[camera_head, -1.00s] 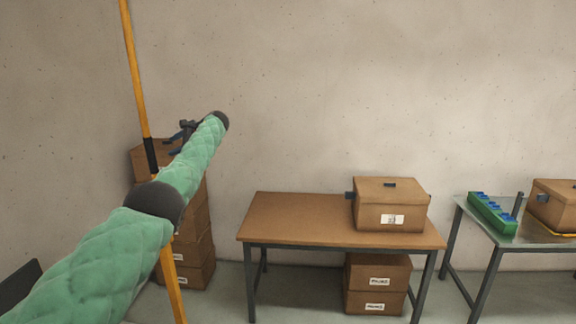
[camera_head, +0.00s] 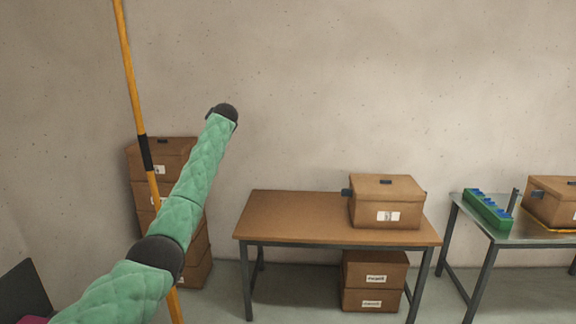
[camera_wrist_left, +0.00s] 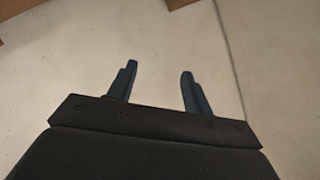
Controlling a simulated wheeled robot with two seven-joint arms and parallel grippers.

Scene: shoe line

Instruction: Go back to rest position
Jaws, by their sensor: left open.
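My left arm, in a green quilted cover, rises from the lower left of the head view, with its dark end joint in front of the wall. My left gripper is hidden from the head view now. The left wrist view shows my left gripper (camera_wrist_left: 158,80) with its two dark blue fingers apart and nothing between them. Pale wall or floor surface lies beyond the fingers. My right gripper is in neither view.
A brown table (camera_head: 290,215) carries a cardboard box (camera_head: 385,205); more boxes (camera_head: 375,282) stand beneath it. A glass-topped table (camera_head: 500,236) holds a green rack (camera_head: 487,210). A box stack (camera_head: 163,160) and an orange pole (camera_head: 131,90) stand near my left arm.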

